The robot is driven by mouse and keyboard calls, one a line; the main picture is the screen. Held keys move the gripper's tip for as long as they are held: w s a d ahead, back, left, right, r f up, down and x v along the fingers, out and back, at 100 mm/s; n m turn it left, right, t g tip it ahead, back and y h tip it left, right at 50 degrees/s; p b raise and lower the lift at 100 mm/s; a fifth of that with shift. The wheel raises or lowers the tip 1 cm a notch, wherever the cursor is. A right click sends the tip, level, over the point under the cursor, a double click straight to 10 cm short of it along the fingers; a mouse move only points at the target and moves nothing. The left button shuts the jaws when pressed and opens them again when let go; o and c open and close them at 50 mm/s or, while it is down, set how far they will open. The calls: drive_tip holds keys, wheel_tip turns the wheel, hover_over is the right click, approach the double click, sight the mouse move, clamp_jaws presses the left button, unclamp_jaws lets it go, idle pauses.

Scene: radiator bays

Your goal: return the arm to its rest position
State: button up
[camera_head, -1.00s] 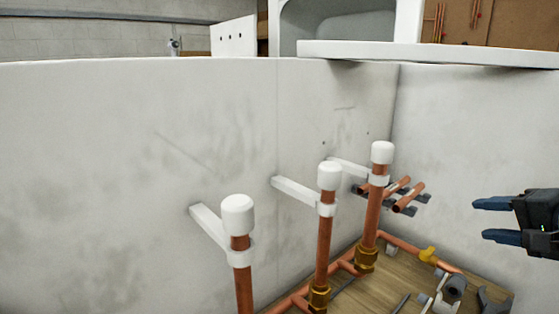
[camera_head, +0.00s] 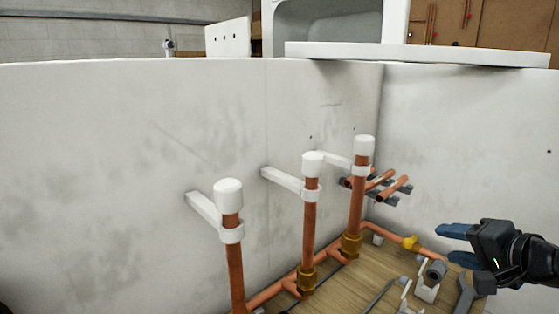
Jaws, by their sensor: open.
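My gripper (camera_head: 450,245) is at the lower right of the head view, with its blue fingers pointing left. It is open and nothing shows between the fingers. The lower finger is partly hidden behind the gripper body. It is in front of the right wall, above the wooden floor, apart from the pipes. Part of my arm runs out of the right edge of the view.
Upright copper pipes with white caps (camera_head: 228,193) (camera_head: 313,163) (camera_head: 364,146) stand left of my gripper, held by white wall brackets. A white ledge (camera_head: 420,53) tops the corner.

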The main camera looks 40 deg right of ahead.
drive_tip(key=s+a+f+n, duration=0.1)
drive_tip(key=a+f+n, duration=0.2)
drive_tip(key=a+f, duration=0.35)
drive_tip(key=s+a+f+n, duration=0.1)
drive_tip(key=a+f+n, duration=0.3)
drive_tip(key=a, duration=0.5)
drive_tip(key=s+a+r+n+t+y, duration=0.2)
drive_tip(key=s+a+n+t+y, duration=0.1)
drive_tip(key=s+a+n, duration=0.8)
drive_tip(key=s+a+y, duration=0.1)
drive_tip(key=s+a, duration=0.2)
drive_tip(key=a, duration=0.2)
drive_tip(key=shift+a+y, duration=0.3)
drive_tip(key=shift+r, duration=0.1)
